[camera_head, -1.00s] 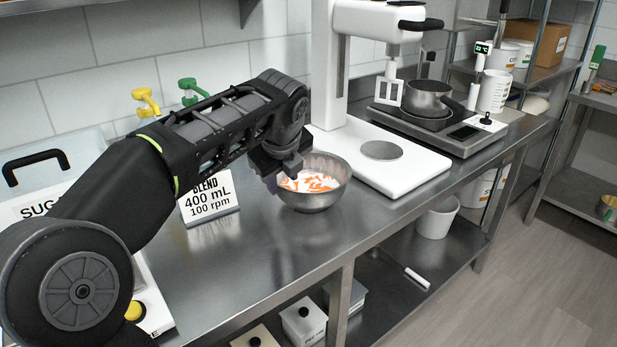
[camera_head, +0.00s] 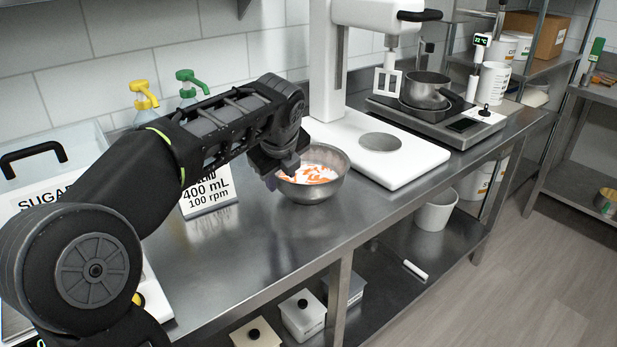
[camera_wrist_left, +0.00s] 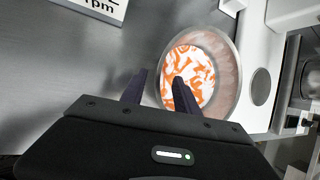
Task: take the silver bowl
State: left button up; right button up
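The silver bowl (camera_head: 318,192) stands on the steel counter beside the white machine's base. It holds a white and orange mix and also shows in the left wrist view (camera_wrist_left: 228,62). My left gripper (camera_head: 284,172) is at the bowl's left rim. In the left wrist view its two dark fingers (camera_wrist_left: 158,84) are apart, one over the outside of the rim and one over the inside. I cannot tell whether either finger touches the bowl. My right gripper is not in view.
A white stand machine (camera_head: 385,165) is right of the bowl. A scale or hotplate with a steel pot (camera_head: 427,92) is further right. A "400 mL" sign (camera_head: 207,195) stands to the left, partly hidden by my arm. The counter in front is clear.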

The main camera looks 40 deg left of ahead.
aim_at(280, 185)
pick_arm(q)
jog(key=x, duration=0.5)
jog(key=shift+s, duration=0.15)
dwell(0.3)
grip_shut()
dwell(1.1)
jog(key=shift+r, duration=0.1)
